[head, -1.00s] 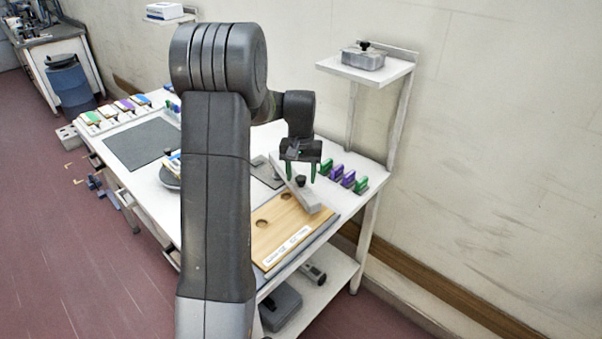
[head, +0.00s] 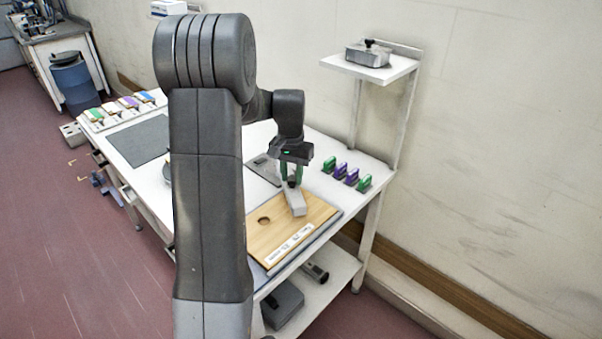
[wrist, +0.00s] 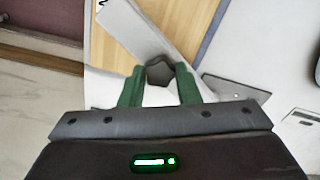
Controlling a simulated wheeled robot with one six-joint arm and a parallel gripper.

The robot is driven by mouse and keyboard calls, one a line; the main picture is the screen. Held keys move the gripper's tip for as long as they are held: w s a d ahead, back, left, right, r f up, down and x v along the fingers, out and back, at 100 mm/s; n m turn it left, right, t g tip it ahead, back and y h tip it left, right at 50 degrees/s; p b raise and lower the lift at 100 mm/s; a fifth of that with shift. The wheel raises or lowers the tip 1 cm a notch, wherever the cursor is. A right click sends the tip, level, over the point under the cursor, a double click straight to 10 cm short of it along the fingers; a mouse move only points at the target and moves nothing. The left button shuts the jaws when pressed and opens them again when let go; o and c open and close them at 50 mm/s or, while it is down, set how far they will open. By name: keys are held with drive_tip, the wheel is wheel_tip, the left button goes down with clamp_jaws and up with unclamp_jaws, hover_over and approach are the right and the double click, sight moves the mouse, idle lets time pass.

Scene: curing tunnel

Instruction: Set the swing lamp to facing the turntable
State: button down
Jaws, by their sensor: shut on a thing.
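The swing lamp shows as a light grey bar (head: 297,203) with a dark knob (wrist: 160,73), lying over the wooden board. Its bar (wrist: 132,29) runs to the upper left in the wrist view. My gripper (head: 291,180) is over the knob end, its green fingers on either side of the knob, shut on it. It also shows in the wrist view (wrist: 160,92). The turntable is mostly hidden behind my arm, so I cannot tell which way the lamp faces relative to it.
The wooden board (head: 266,238) has a round hole left of the lamp. Several green and purple clips (head: 340,171) stand to the right. A wall shelf (head: 372,69) with a metal box rises behind. A dark mat (head: 140,141) lies at the left.

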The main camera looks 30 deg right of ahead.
drive_tip(key=w+a+m+p, duration=0.1)
drive_tip(key=w+a+m, duration=1)
drive_tip(key=w+a, duration=0.1)
drive_tip(key=shift+m, duration=0.3)
drive_tip(key=shift+w+r, duration=0.1)
drive_tip(key=c, duration=1.1)
unclamp_jaws()
wheel_tip(320, 180, up, 14)
drive_tip(key=shift+f+b, duration=0.1)
drive_tip(key=shift+b, duration=0.45)
